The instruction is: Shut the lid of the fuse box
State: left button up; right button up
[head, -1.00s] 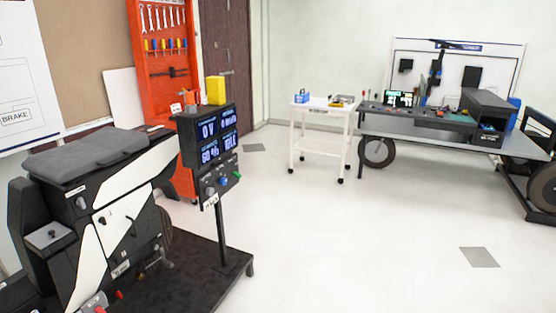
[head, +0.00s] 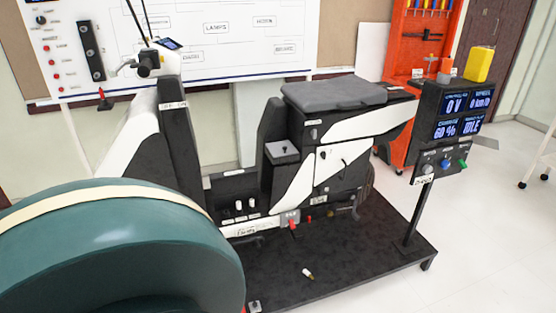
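The scooter-like rig (head: 318,165) stands on a black platform in the head view. I cannot say for sure which part of it is the fuse box. A dark low compartment (head: 236,207) on its footboard holds small white-topped pieces; no raised lid is clear there. A small black box with a grey top and a dark knob (head: 283,150) sits just in front of the seat; its top looks flat. Neither my left nor my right gripper is in view.
A display post (head: 455,115) stands at the platform's right end. A small cylinder (head: 308,273) lies on the black platform (head: 350,255). A large rounded green shape (head: 110,255) hides the lower left; I cannot tell what it is. White floor (head: 480,230) is clear at right.

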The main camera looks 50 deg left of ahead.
aim_at(231, 182)
jog(key=u, duration=1.75)
jog(key=i+l+z, duration=0.1)
jog(key=i+z, duration=0.2)
jog(key=i, duration=0.15)
jog(key=i+z, duration=0.3)
jog(key=i, duration=0.2)
jog(key=i+j+z, duration=0.1)
jog(key=i+j, duration=0.3)
jog(key=i, duration=0.15)
